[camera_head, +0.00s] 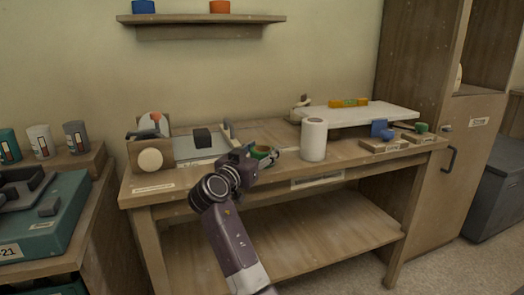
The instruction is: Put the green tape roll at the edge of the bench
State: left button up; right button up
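The green tape roll (261,150) is a small green ring with a brownish inside, on or just above the bench top (345,152) near its middle. My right gripper (272,157) reaches over the bench's front part, right at the roll, and covers part of it. Its fingers are small and overlap the roll in the picture. I cannot tell whether they are closed on it or only beside it. My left gripper is not in view.
A white cylinder (313,139) stands right of the roll. A wooden box (150,153) and a grey tray (198,146) lie left. A raised white board (360,115), a blue item (379,128) and a green knob-like item (421,127) are right. The front edge between has some bare room.

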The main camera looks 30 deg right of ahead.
jog(key=o, duration=0.4)
jog(key=shift+c, duration=0.2)
jog(key=shift+r, duration=0.15)
jog(key=v, duration=1.2)
jog(key=shift+p, duration=0.35)
